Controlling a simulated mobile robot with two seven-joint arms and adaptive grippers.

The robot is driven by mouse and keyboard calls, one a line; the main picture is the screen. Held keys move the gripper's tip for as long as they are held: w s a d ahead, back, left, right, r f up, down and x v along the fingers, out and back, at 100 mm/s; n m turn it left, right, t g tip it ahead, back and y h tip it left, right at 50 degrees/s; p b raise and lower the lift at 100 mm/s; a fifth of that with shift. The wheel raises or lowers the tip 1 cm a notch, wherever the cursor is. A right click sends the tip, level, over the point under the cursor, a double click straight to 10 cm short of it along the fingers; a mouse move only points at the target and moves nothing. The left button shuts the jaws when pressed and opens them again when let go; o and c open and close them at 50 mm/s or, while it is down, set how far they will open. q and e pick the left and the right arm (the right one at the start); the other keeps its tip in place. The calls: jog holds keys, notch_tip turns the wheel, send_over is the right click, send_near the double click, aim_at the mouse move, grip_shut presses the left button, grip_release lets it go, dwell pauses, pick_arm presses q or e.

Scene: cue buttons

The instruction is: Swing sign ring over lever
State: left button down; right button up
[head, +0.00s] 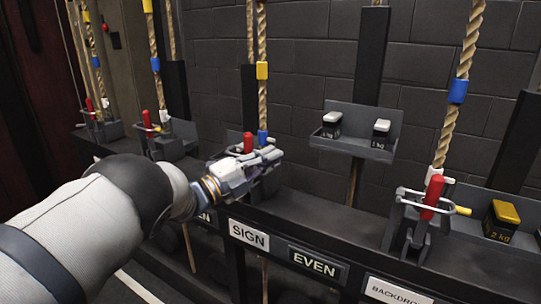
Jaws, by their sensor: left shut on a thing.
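The SIGN label (249,235) is on the rail front, below a station with a rope and a red lever (248,142). Only the top of this lever shows; it stands near upright behind my left gripper. My left gripper (268,158) is shut at this station, beside the lever and in front of the rope. It is shut on the sign ring, which is mostly hidden by the fingers, so I cannot tell whether the ring is around the lever. My right gripper is not in view.
The EVEN label (318,264) is right of SIGN. Another red lever (432,197) stands at the right with a ring bar and rope. A grey tray (385,148) holds two small weights. A yellow-topped weight (502,220) is at far right. More rope stations stand left.

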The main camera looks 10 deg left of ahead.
pick_arm(q)
jog(key=shift+f+m, duration=0.25)
jog(key=shift+m, duration=0.05)
jog(key=c, duration=1.7)
grip_release()
jog(key=shift+a, duration=0.1)
jog(key=v, duration=1.2)
jog(key=shift+r, duration=0.1)
